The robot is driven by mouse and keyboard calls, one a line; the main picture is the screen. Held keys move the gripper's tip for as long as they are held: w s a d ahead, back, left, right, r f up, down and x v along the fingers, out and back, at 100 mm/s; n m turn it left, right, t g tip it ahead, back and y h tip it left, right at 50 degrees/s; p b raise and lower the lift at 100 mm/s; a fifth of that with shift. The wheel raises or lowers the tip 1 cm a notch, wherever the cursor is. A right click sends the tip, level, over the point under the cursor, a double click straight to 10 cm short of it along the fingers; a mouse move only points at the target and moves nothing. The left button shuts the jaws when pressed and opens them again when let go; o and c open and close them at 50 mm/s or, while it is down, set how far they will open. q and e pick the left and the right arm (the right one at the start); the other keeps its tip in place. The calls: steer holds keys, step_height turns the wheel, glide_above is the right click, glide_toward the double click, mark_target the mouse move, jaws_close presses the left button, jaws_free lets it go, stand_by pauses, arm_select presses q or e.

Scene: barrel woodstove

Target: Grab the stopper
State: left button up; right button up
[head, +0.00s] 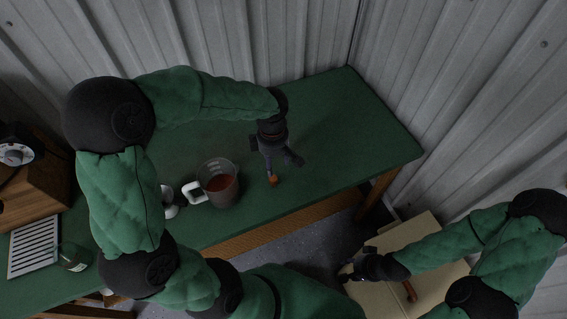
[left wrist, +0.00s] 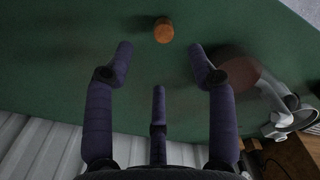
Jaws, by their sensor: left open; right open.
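The stopper (head: 273,181) is a small orange-brown cork-like piece on the green table, near its front edge. It also shows in the left wrist view (left wrist: 163,30), just beyond and between the fingertips. My left gripper (head: 277,166) is open, its fingers pointing down at the stopper. In the left wrist view the fingers of my left gripper (left wrist: 160,62) are spread and nothing is between them. My right gripper (head: 352,272) is low at the right, away from the table, over a beige surface; its fingers are small and dark there.
A measuring jug (head: 222,184) with red liquid and a white handle stands left of the stopper. A glass jar (head: 72,257) and a white slatted grille (head: 34,247) are at the far left. The green table (head: 350,120) is clear to the right. Corrugated metal walls stand behind.

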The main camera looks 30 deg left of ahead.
mark_target(273, 178)
arm_select(q)
step_height(273, 178, down, 5)
steer(key=shift+a+f+b, duration=0.1)
steer(key=shift+b, duration=0.75)
steer(key=f+b, duration=0.1)
steer(key=f, duration=0.1)
steer(key=f+b, duration=0.1)
steer(key=f, duration=0.2)
steer(key=shift+s+a+f, duration=0.1)
steer(key=shift+s+a, duration=0.05)
steer(key=shift+s, duration=0.05)
steer(key=c, duration=0.9)
